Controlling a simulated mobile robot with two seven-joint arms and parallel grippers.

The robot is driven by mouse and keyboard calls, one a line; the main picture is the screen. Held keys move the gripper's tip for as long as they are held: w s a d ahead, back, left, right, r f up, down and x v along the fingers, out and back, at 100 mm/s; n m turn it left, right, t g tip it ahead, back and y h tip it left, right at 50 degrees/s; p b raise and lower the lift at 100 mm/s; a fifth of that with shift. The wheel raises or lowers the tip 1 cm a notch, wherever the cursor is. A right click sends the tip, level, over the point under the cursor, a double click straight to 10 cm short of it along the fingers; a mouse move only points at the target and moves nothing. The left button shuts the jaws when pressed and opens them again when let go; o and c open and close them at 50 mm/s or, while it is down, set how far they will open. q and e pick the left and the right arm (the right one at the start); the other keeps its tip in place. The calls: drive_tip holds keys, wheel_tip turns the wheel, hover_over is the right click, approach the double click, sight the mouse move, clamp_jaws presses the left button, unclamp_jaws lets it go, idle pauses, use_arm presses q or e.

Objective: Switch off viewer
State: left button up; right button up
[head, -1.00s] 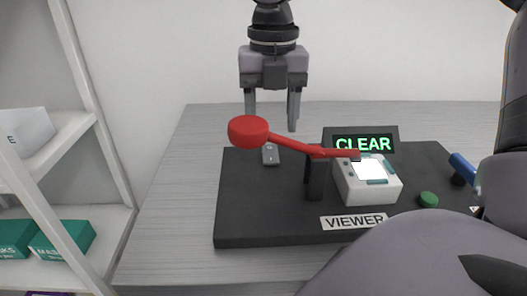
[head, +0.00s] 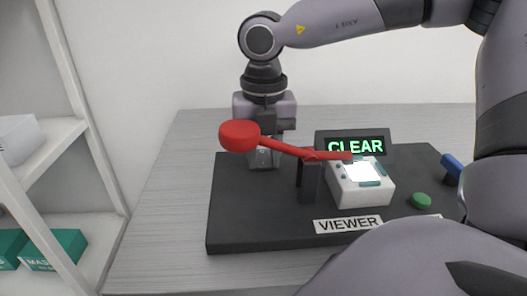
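The viewer is a black baseplate (head: 240,225) with a "VIEWER" label (head: 348,224) on the table. A display (head: 356,146) at its back reads "CLEAR" in green, and a white box with a lit white window (head: 362,171) sits in front. A small grey rocker switch stood at the back left of the baseplate; my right gripper (head: 264,160) now covers that spot, pointing down. Its fingers look shut together and are partly hidden behind the red knob. I cannot tell whether they touch the switch. My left gripper is out of view.
A red lever (head: 292,150) with a round knob stands on a black post close in front of my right gripper. A green button (head: 421,200) and a blue handle (head: 452,165) are at the right. A white shelf (head: 75,175) stands left. The table's left side is clear.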

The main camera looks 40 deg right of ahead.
sight(263, 155)
drive_tip(key=shift+w+d+r+g+y+p, duration=0.15)
drive_tip(key=shift+r+g+y+p, duration=0.2)
drive_tip(key=shift+p, duration=0.25)
drive_tip(key=shift+w+d+f+g+y+p, duration=0.1)
drive_tip(key=shift+w+g+y+p, duration=0.05)
drive_tip(key=shift+g+y+p, duration=0.5)
drive_tip(key=o, duration=1.1)
drive_tip(key=shift+c, duration=0.2)
drive_tip(key=v, duration=0.6)
drive_tip(key=shift+w+r, duration=0.2)
drive_tip(key=shift+r, duration=0.25)
drive_tip(key=shift+d+r, duration=0.1)
